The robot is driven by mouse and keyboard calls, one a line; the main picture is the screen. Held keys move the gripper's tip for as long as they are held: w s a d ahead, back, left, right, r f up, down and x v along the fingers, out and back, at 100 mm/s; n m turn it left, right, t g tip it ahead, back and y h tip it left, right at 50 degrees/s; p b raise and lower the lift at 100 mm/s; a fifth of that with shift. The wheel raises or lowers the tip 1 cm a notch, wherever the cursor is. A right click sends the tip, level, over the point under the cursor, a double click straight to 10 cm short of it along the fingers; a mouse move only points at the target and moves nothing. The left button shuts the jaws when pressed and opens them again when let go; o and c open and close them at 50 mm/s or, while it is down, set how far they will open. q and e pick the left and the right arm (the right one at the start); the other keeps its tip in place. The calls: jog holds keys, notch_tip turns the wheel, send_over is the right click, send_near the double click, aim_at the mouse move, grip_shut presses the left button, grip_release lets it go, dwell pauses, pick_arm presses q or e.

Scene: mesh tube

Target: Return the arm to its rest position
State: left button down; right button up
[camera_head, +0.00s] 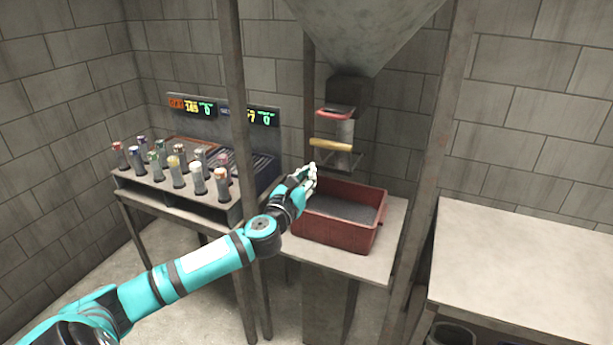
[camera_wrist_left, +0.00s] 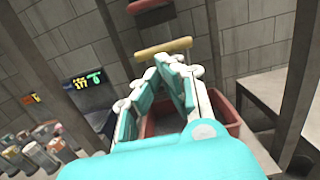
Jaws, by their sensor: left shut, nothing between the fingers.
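My left arm (camera_head: 205,265) reaches in from the lower left. My left gripper (camera_head: 312,170) is shut and empty at the left rim of the red bin (camera_head: 352,240), below and left of the yellow handle (camera_head: 330,144). I cannot tell whether it touches the bin. In the left wrist view the fingertips (camera_wrist_left: 168,62) come together in front of the red bin (camera_wrist_left: 236,122), below the yellow handle (camera_wrist_left: 163,48). My right gripper is not in view.
Several capped tubes (camera_head: 197,178) stand in a rack at left, near lit displays (camera_head: 263,117). Metal posts (camera_head: 240,130) stand close to my arm. The right table (camera_head: 530,255) is bare.

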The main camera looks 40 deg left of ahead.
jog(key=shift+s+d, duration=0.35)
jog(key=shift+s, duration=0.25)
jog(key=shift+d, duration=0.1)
